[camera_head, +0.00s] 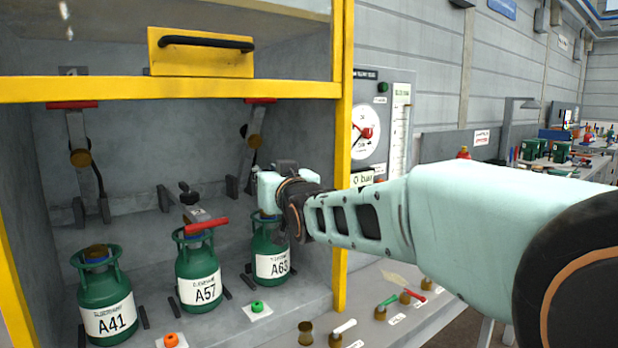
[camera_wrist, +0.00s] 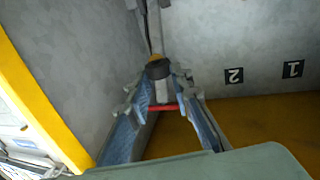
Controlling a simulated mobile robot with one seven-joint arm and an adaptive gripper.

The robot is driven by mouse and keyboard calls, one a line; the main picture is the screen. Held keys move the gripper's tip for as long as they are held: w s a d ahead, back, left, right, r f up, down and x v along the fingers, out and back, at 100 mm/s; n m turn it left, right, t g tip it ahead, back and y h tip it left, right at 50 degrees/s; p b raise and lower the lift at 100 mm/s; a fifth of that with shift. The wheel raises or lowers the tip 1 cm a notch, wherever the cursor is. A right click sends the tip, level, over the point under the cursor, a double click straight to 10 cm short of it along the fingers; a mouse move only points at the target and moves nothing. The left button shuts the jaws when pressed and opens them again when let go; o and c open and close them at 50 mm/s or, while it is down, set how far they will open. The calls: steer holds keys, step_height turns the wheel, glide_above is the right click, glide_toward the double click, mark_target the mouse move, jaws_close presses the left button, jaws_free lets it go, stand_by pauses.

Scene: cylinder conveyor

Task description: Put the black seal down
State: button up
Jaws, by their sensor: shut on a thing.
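My gripper (camera_head: 284,178) is inside the yellow-framed cabinet, above the green cylinder A63 (camera_head: 270,264); its fingertips are hard to make out in the head view. In the wrist view my gripper (camera_wrist: 163,82) has its two blue-padded fingers converging on a small dark piece (camera_wrist: 160,71), which looks like the black seal. A brass fitting (camera_wrist: 155,60) shows just beyond it; I cannot tell whether they touch. The seal cannot be made out in the head view.
Cylinders A41 (camera_head: 107,305) and A57 (camera_head: 199,278) stand to the left. A red handle (camera_wrist: 162,107) crosses between my fingers in the wrist view. The yellow post (camera_head: 343,150) stands close to my arm.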

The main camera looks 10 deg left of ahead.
steer(key=w+d+f+m+t+h, duration=0.1)
steer(key=w+d+f+m+h, duration=0.15)
steer(key=d+f, duration=0.7)
steer(key=w+d+f+m+t+h, duration=0.1)
steer(key=w+d+f+h, duration=0.15)
steer(key=d+f, duration=0.7)
steer(key=s+d+f+m+t+h, duration=0.1)
steer(key=s+d+f+m+h, duration=0.15)
steer(key=d+f, duration=0.45)
steer(key=s+d+f+m+h, duration=0.1)
steer(key=s+d+f+h, duration=0.2)
steer(key=d, duration=0.8)
step_height(320, 180, up, 28)
steer(key=s+p, duration=0.1)
steer(key=p, duration=2.6)
steer(key=shift+d+f+y, duration=0.2)
steer(key=shift+d+y, duration=0.05)
steer(key=shift+y, duration=0.1)
steer(key=shift+w, duration=0.1)
